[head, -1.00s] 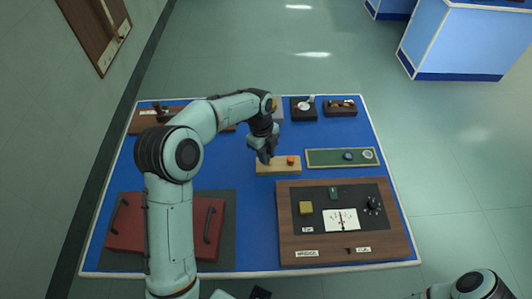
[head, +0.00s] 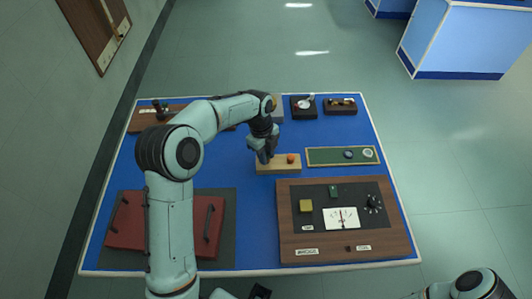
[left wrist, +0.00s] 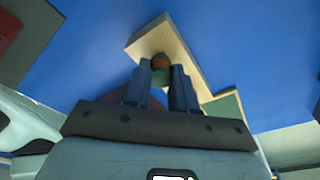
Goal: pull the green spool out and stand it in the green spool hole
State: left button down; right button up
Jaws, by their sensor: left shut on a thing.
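My left gripper (head: 265,157) points down at the left end of a pale wooden block (head: 272,170). In the left wrist view its two fingers (left wrist: 162,82) are shut on a small round thing, dark green with a brownish part (left wrist: 160,63), which appears to be the green spool. The fingers cover much of it, and I cannot tell whether it still sits in the block. An orange-red spool (head: 290,159) stands at the block's right end. A green panel with a pale rim (head: 323,157) lies to the right, with two round features at its right half.
A wooden instrument panel with a meter (head: 341,219) stands in front of the block. A dark red lid with handles (head: 126,222) lies at the left front. Small devices (head: 303,108) line the back edge. Blue mat (head: 257,220) is bare left of the instrument panel.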

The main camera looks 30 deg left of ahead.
pick_arm(q)
jog(key=shift+f, duration=0.5)
pick_arm(e)
jog(key=shift+s+f, duration=0.1)
dwell(0.3)
pick_arm(q)
jog(key=c, duration=1)
grip_release()
jog(key=o, duration=0.6)
jog(key=shift+c, duration=0.2)
jog(key=shift+r, duration=0.15)
notch_tip(320, 180, up, 13)
jog(key=a+p, duration=0.1)
jog(key=a, duration=0.1)
jog(key=shift+w+p, duration=0.25)
jog(key=shift+p, duration=0.05)
pick_arm(e)
jog(key=shift+w+r, duration=0.3)
jog(key=shift+r, duration=0.25)
jog(key=shift+w+r, duration=0.3)
jog(key=shift+r, duration=0.2)
